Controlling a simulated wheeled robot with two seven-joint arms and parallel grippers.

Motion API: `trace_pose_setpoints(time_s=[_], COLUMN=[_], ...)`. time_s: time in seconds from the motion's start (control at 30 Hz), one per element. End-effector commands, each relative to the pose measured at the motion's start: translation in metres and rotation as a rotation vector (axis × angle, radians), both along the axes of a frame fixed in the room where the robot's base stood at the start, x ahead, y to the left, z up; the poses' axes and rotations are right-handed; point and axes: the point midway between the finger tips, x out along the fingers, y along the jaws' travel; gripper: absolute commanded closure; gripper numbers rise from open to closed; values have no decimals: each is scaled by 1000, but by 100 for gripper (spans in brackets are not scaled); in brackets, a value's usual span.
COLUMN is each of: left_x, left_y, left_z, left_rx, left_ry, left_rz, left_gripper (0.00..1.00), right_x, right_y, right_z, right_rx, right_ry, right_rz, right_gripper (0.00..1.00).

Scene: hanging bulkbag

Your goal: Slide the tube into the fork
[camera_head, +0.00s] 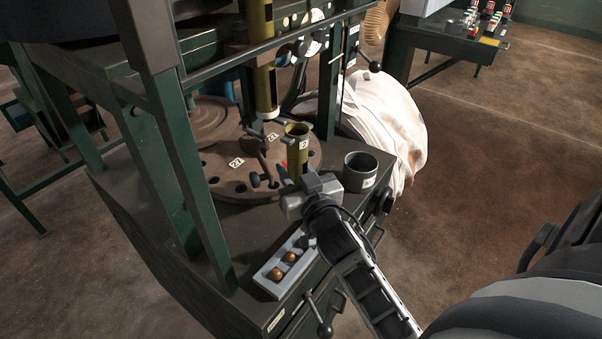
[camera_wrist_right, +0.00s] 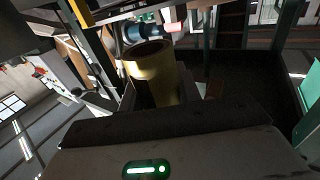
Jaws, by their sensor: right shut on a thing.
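A brass-coloured open-topped tube (camera_head: 298,155) stands upright at the front edge of the round plate; a label shows on its side. In the right wrist view its open end and side (camera_wrist_right: 154,72) rise beyond the jaws. My right gripper (camera_head: 300,184) is shut on the tube's lower part, hiding its bottom end. Small grey prongs, apparently the fork (camera_head: 272,137), show just left of the tube's rim. I cannot tell whether the tube touches them or sits between them. My left gripper is not in view.
A fixed vertical brass pipe (camera_head: 264,70) hangs above the round brown plate (camera_head: 228,178). A grey cup (camera_head: 361,172) stands right of the tube. A tray (camera_head: 270,286) with copper balls lies in front. Green frame posts (camera_head: 176,150) stand left; a white bag (camera_head: 385,120) is behind.

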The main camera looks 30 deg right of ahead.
Motion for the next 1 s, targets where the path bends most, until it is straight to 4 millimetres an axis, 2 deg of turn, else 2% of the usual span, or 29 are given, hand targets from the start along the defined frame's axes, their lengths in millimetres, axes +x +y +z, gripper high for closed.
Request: trace_pose_setpoints(time_s=[1.0], left_x=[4], left_y=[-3], left_z=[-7], left_rx=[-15], left_ry=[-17], left_rz=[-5], left_gripper=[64], right_x=[49], right_y=[17], right_z=[0], right_rx=[0], right_ry=[-4], right_rz=[1], right_gripper=[95])
